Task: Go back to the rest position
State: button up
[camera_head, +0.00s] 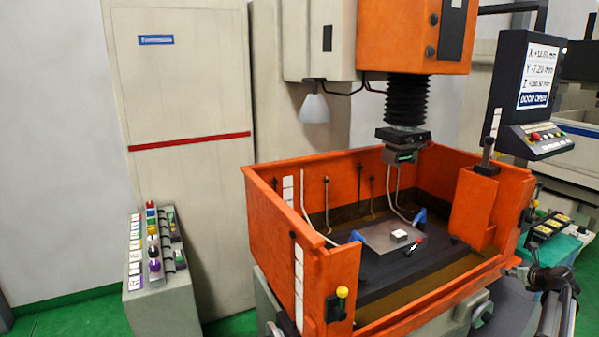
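My arm shows at the lower right, in front of the machine's right corner. Its dark end, which looks like my gripper (538,281), is small and partly cut off from clear view. I cannot make out its fingers or anything held in them. It is outside the orange tank (275,209), to the right of it.
The spark erosion machine's head (404,140) hangs above the open tank. A tool stand (160,305) is at left.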

notch_tip(320, 180, down, 6)
jog(key=s+d+n+g+h+b, duration=0.1)
jog(key=s+d+n+h+b, duration=0.1)
jog(key=s+n, duration=0.15)
jog(key=a+f+n+g+y, duration=0.25)
jog(key=a+f+n, duration=0.55)
jog(key=a+f, duration=0.65)
jog(key=s+a+f+n+g+y+b, duration=0.15)
jog(key=s+a+f+n, duration=0.3)
jog(key=a+f, duration=0.65)
jog(key=s+a+f+n+g, duration=0.35)
jog(key=s+a+f, duration=0.25)
jog(key=a+f, duration=0.5)
jog(key=s+a+f+n+g+y, duration=0.1)
jog(key=s+a+f+n+g, duration=0.3)
jog(key=s+a, duration=0.6)
jog(key=s+a+f+n+g, duration=0.15)
jog(key=s+a+n, duration=0.35)
jog(key=s+a, duration=0.5)
jog(key=s+a+n+g+h, duration=0.1)
jog(key=s+n, duration=0.3)
jog(key=s, duration=0.6)
jog(key=s+a+n+g+h, duration=0.1)
jog(key=s+a+n+g, duration=0.2)
jog(key=s, duration=0.7)
jog(key=shift+s+a+f+n+g, duration=0.3)
jog(key=shift+s+a+f+n, duration=0.1)
jog(key=shift+a+n, duration=0.3)
jog(key=shift+a, duration=0.1)
